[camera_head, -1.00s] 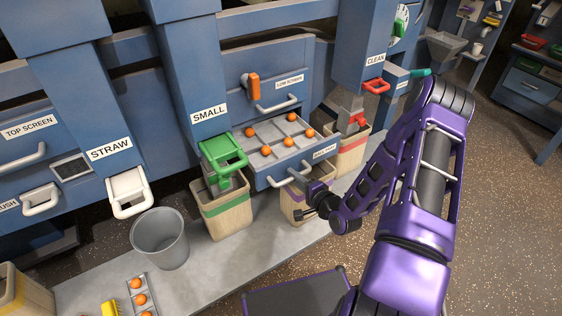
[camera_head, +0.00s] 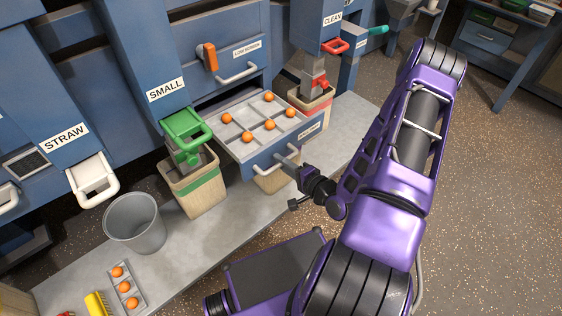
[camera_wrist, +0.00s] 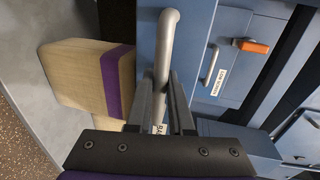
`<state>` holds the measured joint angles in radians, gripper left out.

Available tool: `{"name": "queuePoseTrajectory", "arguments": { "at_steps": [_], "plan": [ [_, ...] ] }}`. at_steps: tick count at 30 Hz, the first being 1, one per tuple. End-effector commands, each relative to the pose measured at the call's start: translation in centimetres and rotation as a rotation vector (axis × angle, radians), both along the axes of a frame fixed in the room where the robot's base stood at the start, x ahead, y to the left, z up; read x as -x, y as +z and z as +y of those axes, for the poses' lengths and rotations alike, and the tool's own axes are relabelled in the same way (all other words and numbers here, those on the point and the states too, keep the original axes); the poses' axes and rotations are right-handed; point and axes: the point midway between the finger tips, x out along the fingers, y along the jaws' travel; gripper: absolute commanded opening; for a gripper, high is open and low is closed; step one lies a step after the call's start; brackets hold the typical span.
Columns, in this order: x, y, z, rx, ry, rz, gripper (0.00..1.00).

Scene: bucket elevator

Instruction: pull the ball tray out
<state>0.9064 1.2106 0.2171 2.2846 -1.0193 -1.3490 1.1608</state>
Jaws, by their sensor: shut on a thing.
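The ball tray (camera_head: 262,156) is a blue drawer with a grey divided top holding several orange balls (camera_head: 270,125). It sticks well out of the cabinet below the low screen drawer in the head view. Its grey bar handle (camera_head: 268,168) is on the front face. My gripper (camera_head: 290,165) is at the right part of this handle. In the wrist view, the two dark fingers (camera_wrist: 162,100) close around the handle bar (camera_wrist: 168,40). The fingertips are partly hidden behind the handle's end in the head view.
A bin with a green band (camera_head: 198,187) stands left of the tray, and another bin (camera_head: 277,180) stands under it. A grey bucket (camera_head: 135,225) and a small rack of orange balls (camera_head: 125,287) are at lower left. Open floor (camera_head: 490,200) lies to the right.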

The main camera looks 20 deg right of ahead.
Motion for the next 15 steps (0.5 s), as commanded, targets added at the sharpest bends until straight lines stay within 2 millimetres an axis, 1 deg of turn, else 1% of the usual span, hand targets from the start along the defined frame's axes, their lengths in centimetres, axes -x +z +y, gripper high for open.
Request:
{"name": "queuePoseTrajectory", "arguments": {
  "at_steps": [1, 3, 6, 15],
  "plan": [
    [-0.04, 0.06, 0.0, 0.0, 0.0, -0.002, 0.21],
    [-0.04, 0.06, 0.0, 0.0, 0.0, -0.002, 0.34],
    [-0.04, 0.04, -0.01, 0.001, 0.0, -0.001, 0.5],
    [0.08, 0.03, -0.07, 0.0, -0.001, 0.0, 0.5]
  ]
}}
